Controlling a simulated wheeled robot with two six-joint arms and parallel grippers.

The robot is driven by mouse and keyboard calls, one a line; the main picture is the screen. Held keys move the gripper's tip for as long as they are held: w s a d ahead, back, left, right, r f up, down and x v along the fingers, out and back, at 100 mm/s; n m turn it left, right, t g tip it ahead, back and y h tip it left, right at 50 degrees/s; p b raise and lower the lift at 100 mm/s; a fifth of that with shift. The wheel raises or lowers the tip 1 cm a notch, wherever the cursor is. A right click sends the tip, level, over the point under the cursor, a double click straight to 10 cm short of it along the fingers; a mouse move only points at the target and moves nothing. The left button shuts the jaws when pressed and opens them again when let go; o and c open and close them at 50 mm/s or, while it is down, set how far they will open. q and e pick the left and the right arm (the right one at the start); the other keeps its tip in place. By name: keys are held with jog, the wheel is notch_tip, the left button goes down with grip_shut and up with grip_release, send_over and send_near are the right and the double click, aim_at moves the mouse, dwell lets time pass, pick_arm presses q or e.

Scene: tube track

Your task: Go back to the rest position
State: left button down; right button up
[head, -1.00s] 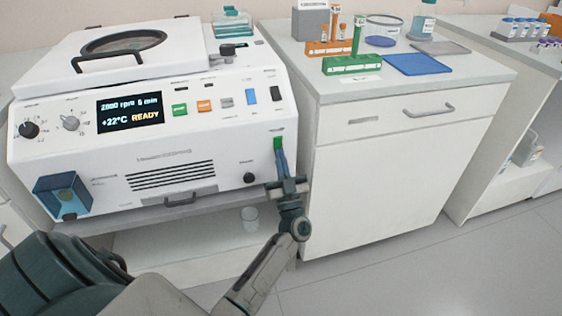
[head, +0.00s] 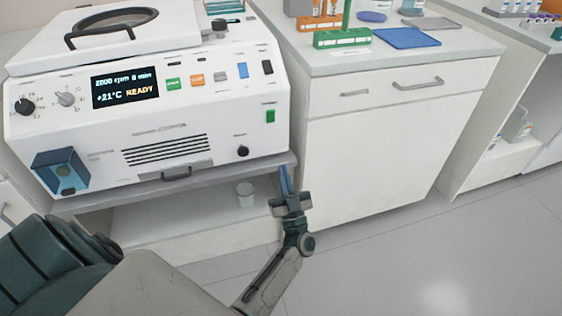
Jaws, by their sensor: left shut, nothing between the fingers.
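My left gripper (head: 286,172) is shut and empty. It points up in front of the gap between the centrifuge and the drawer cabinet, below the green switch (head: 270,115) on the centrifuge's front and apart from it. The white centrifuge (head: 205,118) has its lid (head: 150,48) down, and its display (head: 124,87) reads READY and +21°C. My right gripper is not in view.
The centrifuge stands on a grey bench (head: 225,172) with a small cup (head: 245,194) on the shelf below. Right of it is a white drawer cabinet (head: 375,155) bearing a green tube rack (head: 343,38), an orange rack (head: 318,22) and a blue mat (head: 407,38). Open floor lies at the lower right.

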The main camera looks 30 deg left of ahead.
pick_arm(q)
jog(key=shift+s+d+f, duration=0.1)
jog(key=shift+s+f, duration=0.05)
jog(key=shift+f, duration=0.25)
